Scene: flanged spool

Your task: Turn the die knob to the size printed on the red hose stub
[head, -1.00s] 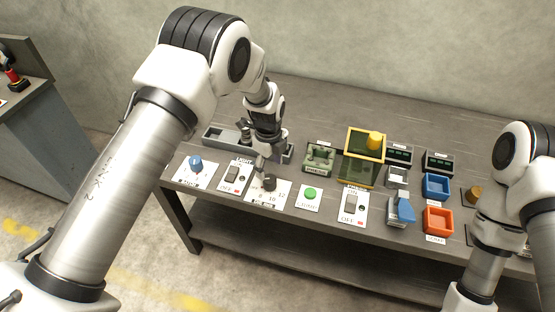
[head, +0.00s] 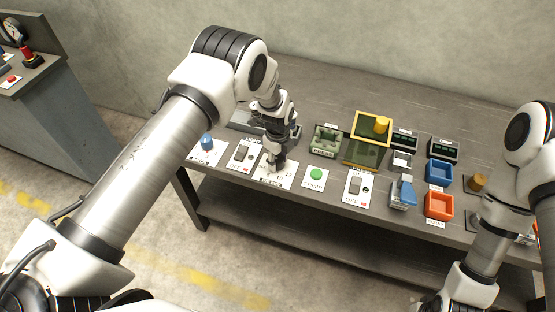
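The die knob's white plate (head: 266,178), with printed numbers, lies near the front edge of the bench. The dark knob on it is mostly hidden behind my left gripper (head: 277,166). That gripper points down with its fingertips at the knob. It is too small and dark to tell whether the fingers are apart, closed or touching the knob. I cannot make out a red hose stub or its printed size. My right arm comes in at the right, and its gripper is not clearly visible.
Beside the plate are a switch panel (head: 242,156), a green button (head: 316,174) and a blue knob (head: 207,141). A yellow-framed guard (head: 373,125), a blue bin (head: 438,172) and an orange bin (head: 438,205) stand right. Another bench at far left holds a red-topped post (head: 27,52).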

